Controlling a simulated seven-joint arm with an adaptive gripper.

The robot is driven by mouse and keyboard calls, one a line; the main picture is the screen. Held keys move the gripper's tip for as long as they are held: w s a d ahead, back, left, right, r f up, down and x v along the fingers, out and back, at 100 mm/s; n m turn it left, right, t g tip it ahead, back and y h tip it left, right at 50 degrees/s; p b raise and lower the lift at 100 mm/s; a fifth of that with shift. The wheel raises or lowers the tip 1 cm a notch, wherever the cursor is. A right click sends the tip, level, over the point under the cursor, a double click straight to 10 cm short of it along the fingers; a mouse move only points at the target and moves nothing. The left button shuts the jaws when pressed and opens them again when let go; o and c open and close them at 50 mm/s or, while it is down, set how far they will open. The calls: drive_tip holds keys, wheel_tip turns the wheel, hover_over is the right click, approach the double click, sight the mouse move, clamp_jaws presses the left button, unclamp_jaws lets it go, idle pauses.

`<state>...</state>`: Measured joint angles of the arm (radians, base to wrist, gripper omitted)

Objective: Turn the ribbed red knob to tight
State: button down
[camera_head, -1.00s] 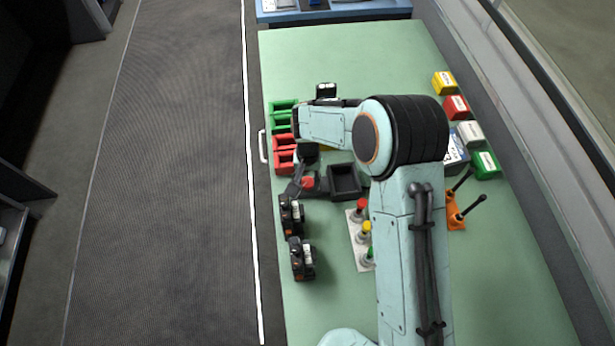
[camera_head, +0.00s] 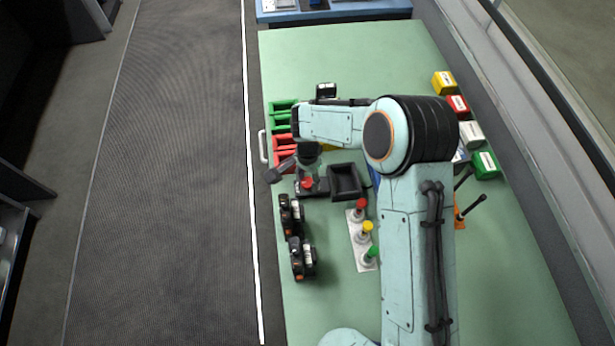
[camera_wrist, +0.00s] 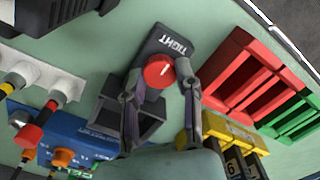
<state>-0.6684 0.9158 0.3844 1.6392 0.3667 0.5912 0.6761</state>
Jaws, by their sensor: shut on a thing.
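The red knob (camera_wrist: 158,71) sits on a dark plate (camera_wrist: 170,42) marked TIGHT in white letters. A short white line on the knob's top lies on the side toward the upper right in the wrist view. My gripper (camera_wrist: 160,76) has one finger on each side of the knob and is shut on it. The ribs are too small to make out.
A black open tray (camera_head: 345,196) stands right beside the plate. Red racks (camera_wrist: 228,92) and green racks (camera_wrist: 290,128) lie on the other side. Black devices (camera_head: 302,258) and a white strip with red, yellow and green knobs (camera_head: 352,240) are nearer the front.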

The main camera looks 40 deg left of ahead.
sight(308, 182)
idle(0.3)
drive_tip(key=c, duration=0.8)
unclamp_jaws()
wheel_tip(308, 182, up, 12)
